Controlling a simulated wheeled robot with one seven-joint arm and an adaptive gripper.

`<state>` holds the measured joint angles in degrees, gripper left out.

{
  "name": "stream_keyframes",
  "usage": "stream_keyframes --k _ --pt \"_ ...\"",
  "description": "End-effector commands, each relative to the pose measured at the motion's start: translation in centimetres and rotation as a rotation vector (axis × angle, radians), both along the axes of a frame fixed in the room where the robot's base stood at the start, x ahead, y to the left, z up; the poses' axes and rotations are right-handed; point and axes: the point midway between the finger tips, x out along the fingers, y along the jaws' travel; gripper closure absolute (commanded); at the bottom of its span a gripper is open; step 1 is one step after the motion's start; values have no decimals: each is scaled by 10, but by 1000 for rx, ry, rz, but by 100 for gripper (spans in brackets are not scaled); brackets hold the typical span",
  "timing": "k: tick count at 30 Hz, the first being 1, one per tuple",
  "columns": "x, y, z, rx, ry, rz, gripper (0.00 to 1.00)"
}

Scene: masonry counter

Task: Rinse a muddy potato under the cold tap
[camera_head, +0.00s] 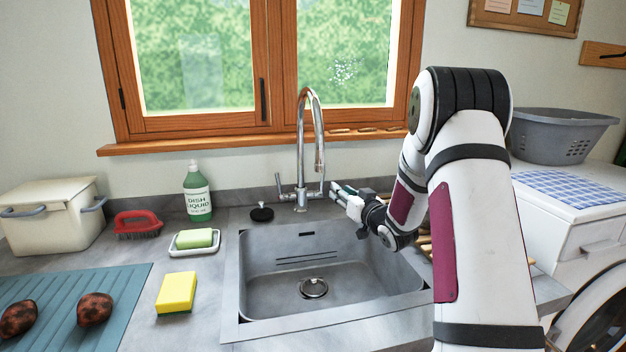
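Two brown, mud-marked potatoes lie on a blue ribbed mat (60,302) at the lower left: one potato (18,318) at the picture's left edge, the other potato (95,309) to its right. The chrome tap (301,150) stands behind the sink (315,262), its spout arching over the basin. A side lever shows at each side of its base. No water stream shows. My gripper (343,197) is close to the tap's right lever, with no potato visible in it. I cannot tell whether it touches the lever or how far its fingers are apart.
The basin looks empty. My arm hides part of the right counter.

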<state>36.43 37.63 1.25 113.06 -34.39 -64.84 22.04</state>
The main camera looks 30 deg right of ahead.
Motion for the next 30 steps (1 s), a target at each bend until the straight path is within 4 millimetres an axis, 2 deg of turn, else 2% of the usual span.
stream_keyframes --k 5,18,24,30 --pt "24 0 1 -2 -1 3 69" --pt "106 -7 0 -1 1 1 69" --pt "127 -9 0 -1 1 0 69" --pt "134 -10 0 -1 2 0 69"
